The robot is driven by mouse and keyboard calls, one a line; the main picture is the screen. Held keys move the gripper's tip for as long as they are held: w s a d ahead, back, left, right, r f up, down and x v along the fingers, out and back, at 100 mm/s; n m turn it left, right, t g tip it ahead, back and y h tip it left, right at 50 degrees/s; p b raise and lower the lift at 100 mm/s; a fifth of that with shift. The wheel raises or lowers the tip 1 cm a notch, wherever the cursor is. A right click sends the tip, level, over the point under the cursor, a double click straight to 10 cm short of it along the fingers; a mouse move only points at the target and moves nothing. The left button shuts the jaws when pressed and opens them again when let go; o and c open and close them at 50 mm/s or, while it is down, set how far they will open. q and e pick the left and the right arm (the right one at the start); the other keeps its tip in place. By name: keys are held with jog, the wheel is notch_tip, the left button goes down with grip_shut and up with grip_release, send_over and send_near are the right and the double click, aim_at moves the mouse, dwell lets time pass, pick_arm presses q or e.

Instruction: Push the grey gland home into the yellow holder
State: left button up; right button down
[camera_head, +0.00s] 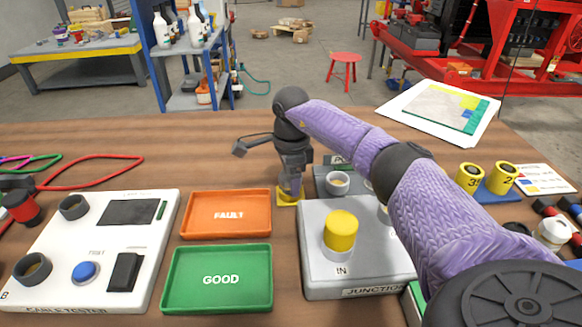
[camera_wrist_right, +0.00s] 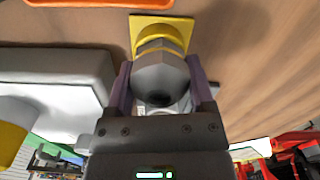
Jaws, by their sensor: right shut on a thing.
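The yellow holder (camera_head: 287,199) sits on the wooden table, between the orange tray and the grey junction box. It also shows in the right wrist view (camera_wrist_right: 165,27), with a flat square plate and a raised round collar. My right gripper (camera_head: 291,187) points down over the holder. In the right wrist view, its two purple fingers (camera_wrist_right: 160,92) are shut on the grey gland (camera_wrist_right: 160,72). The gland's far end is against or inside the yellow collar; I cannot tell how deep it sits. My left gripper is not in view.
An orange FAULT tray (camera_head: 226,214) and a green GOOD tray (camera_head: 218,279) lie left of the holder. The grey junction box (camera_head: 322,275) with a yellow-capped fitting (camera_head: 340,229) stands close on the right. A white cable tester (camera_head: 100,250) is further left.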

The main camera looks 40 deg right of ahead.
jog(key=shift+c, duration=0.8)
grip_release()
jog(key=shift+o, duration=0.8)
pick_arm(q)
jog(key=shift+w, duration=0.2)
pick_arm(e)
notch_tip(320, 180, up, 10)
jog(key=p, duration=0.3)
jog(key=shift+f+p, duration=0.15)
jog(key=shift+p, duration=0.2)
jog(key=shift+r, duration=0.2)
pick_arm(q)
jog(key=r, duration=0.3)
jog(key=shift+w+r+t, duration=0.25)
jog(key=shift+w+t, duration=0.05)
